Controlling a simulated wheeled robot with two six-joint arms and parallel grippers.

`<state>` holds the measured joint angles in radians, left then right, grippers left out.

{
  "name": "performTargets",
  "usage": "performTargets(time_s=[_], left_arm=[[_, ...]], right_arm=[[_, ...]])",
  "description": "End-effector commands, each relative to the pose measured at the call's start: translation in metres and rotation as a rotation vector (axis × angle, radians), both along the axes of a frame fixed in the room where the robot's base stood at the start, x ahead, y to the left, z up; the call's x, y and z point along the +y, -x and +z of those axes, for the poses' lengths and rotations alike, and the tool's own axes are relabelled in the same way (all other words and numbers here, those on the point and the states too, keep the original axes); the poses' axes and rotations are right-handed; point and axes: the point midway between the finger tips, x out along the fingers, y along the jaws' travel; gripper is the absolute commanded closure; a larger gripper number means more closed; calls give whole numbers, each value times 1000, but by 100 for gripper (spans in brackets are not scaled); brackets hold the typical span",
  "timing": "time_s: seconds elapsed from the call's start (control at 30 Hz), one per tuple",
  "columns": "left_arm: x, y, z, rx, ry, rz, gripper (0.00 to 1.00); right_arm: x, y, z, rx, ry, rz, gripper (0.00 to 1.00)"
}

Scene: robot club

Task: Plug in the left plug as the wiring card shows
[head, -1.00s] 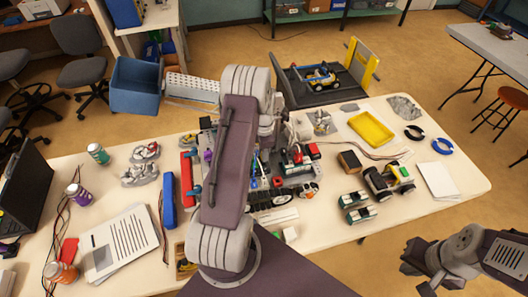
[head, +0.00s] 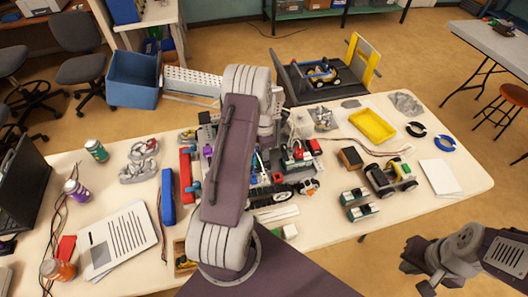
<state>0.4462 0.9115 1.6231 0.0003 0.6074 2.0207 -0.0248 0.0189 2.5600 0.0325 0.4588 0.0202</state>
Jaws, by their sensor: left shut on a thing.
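My left arm crosses the middle of the table, and its wrist and left gripper (head: 268,138) are over the crowded kit of parts. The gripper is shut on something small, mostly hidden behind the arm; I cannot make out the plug. Red and white parts (head: 300,158) lie just right of it. The sockets are hidden or too small to tell. A printed sheet (head: 118,238) lies at the table's left; I cannot tell whether it is the wiring card. My right gripper (head: 412,268) is at the lower right, off the table's front edge, its dark fingers apart and empty.
A blue bar (head: 168,196) and red bar (head: 186,176) lie left of the arm. A yellow tray (head: 371,126), a wheeled model (head: 388,177) and green-white blocks (head: 357,203) stand on the right.

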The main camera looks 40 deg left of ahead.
Motion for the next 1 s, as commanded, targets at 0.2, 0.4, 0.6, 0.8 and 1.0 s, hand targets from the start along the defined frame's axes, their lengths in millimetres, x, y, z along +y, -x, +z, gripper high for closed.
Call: performTargets(time_s=[0.2, 0.4, 0.6, 0.8, 1.0], left_arm=[[0, 0, 0, 0, 0, 0, 100], [0, 0, -1, 0, 0, 0, 100], [0, 0, -5, 0, 0, 0, 100], [0, 0, -9, -1, -1, 0, 100], [0, 0, -9, -1, -1, 0, 100]], right_arm=[[0, 0, 1, 0, 0, 0, 100], [0, 0, 1, 0, 0, 0, 100], [0, 0, -2, 0, 0, 0, 100], [0, 0, -4, 0, 0, 0, 100], [0, 0, -4, 0, 0, 0, 100]])
